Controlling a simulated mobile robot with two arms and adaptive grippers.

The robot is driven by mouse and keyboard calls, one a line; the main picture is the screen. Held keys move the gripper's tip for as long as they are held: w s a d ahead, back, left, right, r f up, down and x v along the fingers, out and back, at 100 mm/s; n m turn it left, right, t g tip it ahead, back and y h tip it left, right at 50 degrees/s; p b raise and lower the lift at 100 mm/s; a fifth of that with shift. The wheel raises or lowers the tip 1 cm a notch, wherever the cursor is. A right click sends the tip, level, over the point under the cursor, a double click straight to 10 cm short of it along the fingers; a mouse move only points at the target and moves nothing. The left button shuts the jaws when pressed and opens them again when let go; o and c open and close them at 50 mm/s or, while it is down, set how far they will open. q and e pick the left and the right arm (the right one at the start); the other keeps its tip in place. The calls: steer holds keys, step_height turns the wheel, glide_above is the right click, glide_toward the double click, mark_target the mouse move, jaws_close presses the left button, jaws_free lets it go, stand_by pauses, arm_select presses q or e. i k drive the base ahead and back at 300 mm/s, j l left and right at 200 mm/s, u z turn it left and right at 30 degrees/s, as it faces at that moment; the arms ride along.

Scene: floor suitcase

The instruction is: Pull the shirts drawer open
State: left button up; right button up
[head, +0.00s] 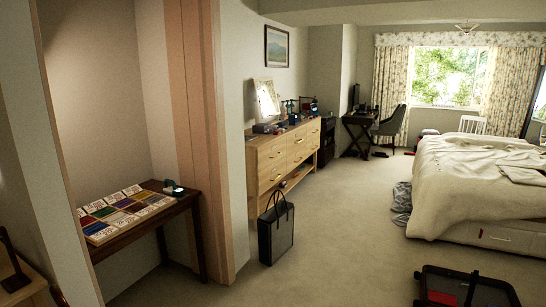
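A light wooden dresser (262,195) with several drawers stands against the wall left of the middle. Its drawer fronts, such as the upper one (272,153), look shut. I cannot read any label that tells which one is the shirts drawer. Below the drawers a dark open gap shows, with small things in it that are too small to tell. Neither of my grippers shows in the head view.
A black tote bag (276,237) stands on the floor before the dresser's near end. An open dark suitcase (440,272) lies at the bottom right. A bed (475,190) stands at the right, a dark table (150,228) at the left. Carpet between dresser and bed is mostly clear.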

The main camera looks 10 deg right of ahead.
mark_target(266, 156)
steer(key=i+l+z, duration=0.3)
steer(key=i, duration=0.25)
steer(key=i+z, duration=0.35)
steer(key=i, duration=1.3)
steer(key=i+l+u, duration=0.1)
steer(key=i, duration=1)
